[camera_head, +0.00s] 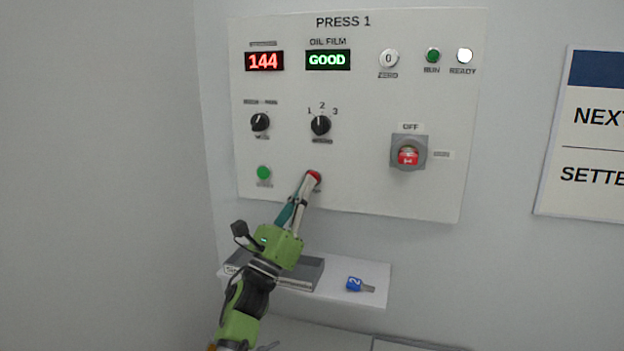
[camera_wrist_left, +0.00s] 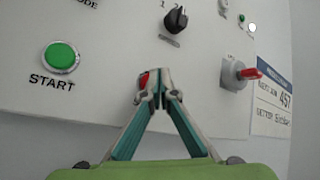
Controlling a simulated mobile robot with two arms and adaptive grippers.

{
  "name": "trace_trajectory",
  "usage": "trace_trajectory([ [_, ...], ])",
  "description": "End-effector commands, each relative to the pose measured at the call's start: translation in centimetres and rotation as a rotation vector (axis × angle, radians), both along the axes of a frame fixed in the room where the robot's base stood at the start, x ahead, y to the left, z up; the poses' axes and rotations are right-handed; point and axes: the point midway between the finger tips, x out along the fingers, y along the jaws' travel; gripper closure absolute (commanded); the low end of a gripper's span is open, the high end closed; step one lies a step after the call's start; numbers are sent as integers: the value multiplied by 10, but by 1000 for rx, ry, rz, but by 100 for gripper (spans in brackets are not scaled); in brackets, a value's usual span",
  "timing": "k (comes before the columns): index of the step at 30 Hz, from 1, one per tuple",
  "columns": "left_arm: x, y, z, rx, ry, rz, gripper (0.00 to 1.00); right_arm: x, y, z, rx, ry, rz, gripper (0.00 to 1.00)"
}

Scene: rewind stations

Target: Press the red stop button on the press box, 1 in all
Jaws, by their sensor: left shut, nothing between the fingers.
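The press box (camera_head: 360,185) is a white panel on the wall marked PRESS 1. Its red stop button (camera_head: 314,176) is at the lower middle, right of the green START button (camera_head: 263,173). My left gripper (camera_head: 311,183) is shut and empty, with its fingertips at the red button, partly covering it. In the left wrist view the shut fingertips (camera_wrist_left: 156,78) hide most of the red button (camera_wrist_left: 143,80). I cannot tell whether they touch it or press it in. My right gripper is in neither view.
A red switch (camera_head: 408,156) on a grey mount is at the panel's right. Black knobs (camera_head: 320,125) sit above the stop button. A white shelf (camera_head: 345,293) below holds a grey object (camera_head: 305,272) and a blue-tagged key (camera_head: 355,284). A sign (camera_head: 590,140) hangs at right.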

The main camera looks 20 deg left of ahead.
Motion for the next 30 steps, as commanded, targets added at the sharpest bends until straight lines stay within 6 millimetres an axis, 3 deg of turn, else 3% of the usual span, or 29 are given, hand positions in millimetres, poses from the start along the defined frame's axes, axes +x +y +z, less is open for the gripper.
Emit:
trace_trajectory([
  [13, -7, 0, 0, 1, -1, 0, 100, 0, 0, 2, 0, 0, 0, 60],
  [24, -43, 1, 1, 2, -1, 1, 100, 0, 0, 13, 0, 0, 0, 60],
  [30, -54, 1, 0, 1, -1, 0, 100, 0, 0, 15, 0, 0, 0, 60],
])
